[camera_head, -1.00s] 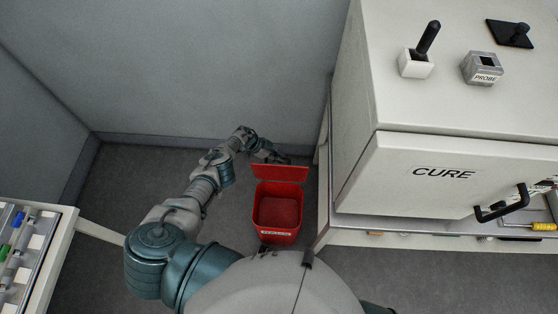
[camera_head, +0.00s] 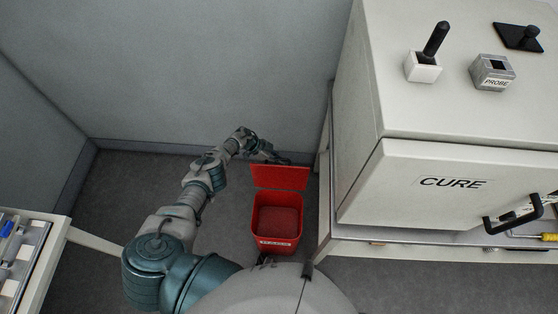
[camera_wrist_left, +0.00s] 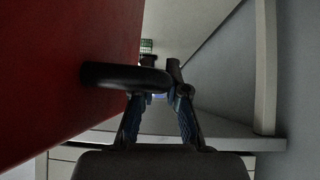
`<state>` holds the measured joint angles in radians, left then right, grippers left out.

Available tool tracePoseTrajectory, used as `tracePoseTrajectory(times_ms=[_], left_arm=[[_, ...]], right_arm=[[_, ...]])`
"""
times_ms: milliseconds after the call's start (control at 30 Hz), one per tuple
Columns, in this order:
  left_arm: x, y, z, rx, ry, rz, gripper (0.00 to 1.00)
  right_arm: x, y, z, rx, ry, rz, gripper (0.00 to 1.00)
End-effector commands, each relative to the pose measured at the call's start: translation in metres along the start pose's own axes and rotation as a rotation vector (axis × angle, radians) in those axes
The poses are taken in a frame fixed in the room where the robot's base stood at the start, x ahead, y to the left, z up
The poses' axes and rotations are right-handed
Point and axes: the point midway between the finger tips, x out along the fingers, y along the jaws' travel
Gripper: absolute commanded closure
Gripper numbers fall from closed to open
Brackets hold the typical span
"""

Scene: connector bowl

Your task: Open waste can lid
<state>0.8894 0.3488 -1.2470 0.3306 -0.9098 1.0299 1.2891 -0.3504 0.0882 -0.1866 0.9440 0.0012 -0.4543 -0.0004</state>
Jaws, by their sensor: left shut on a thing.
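The red waste can (camera_head: 277,242) stands on the floor with its top open, and its inside shows. Its red lid (camera_head: 281,177) is raised at the back of the can. My left gripper (camera_head: 273,158) is at the lid's top edge, behind it, and partly hidden there. In the left wrist view the red lid (camera_wrist_left: 60,70) fills the left side, and a black handle bar (camera_wrist_left: 120,76) sticks out from it. The fingers of my left gripper (camera_wrist_left: 162,92) are shut on the end of this lid handle. My right gripper is not in view.
A white cabinet marked CURE (camera_head: 452,183) stands on a bench close on the right of the can. A grey wall (camera_head: 200,70) is behind the can. A rack table (camera_head: 25,255) is at the lower left. The floor left of my arm is clear.

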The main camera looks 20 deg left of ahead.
Motion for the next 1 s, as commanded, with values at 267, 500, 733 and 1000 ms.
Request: tracePoseTrajectory(times_ms=[267, 500, 733, 1000], left_arm=[[0.000, 0.000, -0.001, 0.002, 0.001, 0.001, 1.00], [0.000, 0.000, -0.001, 0.001, 0.002, 0.000, 0.61], [-0.002, 0.000, 0.000, 0.001, 0.001, 0.000, 0.61], [-0.024, -0.001, 0.001, 0.002, 0.001, -0.001, 0.61]], right_arm=[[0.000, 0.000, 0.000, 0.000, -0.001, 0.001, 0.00], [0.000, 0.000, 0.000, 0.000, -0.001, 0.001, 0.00], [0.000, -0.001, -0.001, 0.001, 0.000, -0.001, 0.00], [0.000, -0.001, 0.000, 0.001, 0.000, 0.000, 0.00]])
